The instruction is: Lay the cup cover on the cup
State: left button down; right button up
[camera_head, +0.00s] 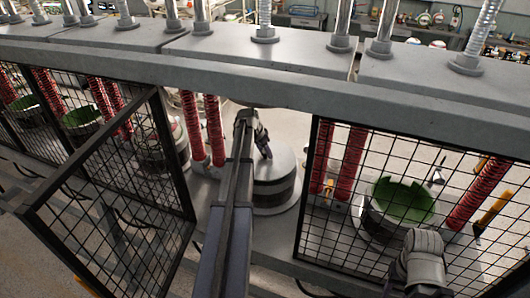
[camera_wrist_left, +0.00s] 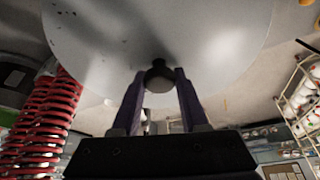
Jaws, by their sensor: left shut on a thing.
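The cup cover (camera_head: 285,163) is a pale grey round disc that lies over the top of the cup (camera_head: 280,194), a dark-banded metal cylinder in the middle bay. I see no clear gap between them, but cannot tell if it is fully seated. The left wrist view shows the cover (camera_wrist_left: 100,45) as a large disc with a dark knob (camera_wrist_left: 160,76) at its middle. My left gripper (camera_head: 264,153) reaches down onto the cover. In the wrist view, its two fingers are shut on the knob. My right gripper's fingers do not show.
A steel beam (camera_head: 300,88) crosses above my left arm. Open mesh doors flank the bay, left (camera_head: 110,185) and right (camera_head: 395,205). Red springs (camera_head: 215,130) stand close left of the cup. A green-lined cup (camera_head: 405,200) stands behind the right mesh.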

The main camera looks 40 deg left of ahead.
pick_arm(q)
jog(key=shift+f+b, duration=0.95)
dwell(0.3)
jog(key=shift+c, duration=1.7)
grip_release()
jog(key=p+v, duration=0.5)
jog(key=v, duration=0.1)
jog(key=shift+w+p, duration=0.1)
jog(key=shift+p, duration=0.2)
jog(key=shift+s+f+b, duration=0.25)
jog(key=shift+s, duration=0.35)
jog(key=shift+s+f+b, duration=0.2)
jog(key=shift+s+b, duration=0.05)
jog(key=shift+s, duration=0.35)
jog(key=s, duration=0.8)
jog(key=shift+a, duration=0.3)
jog(key=shift+s+a, duration=0.15)
jog(key=shift+s, duration=0.55)
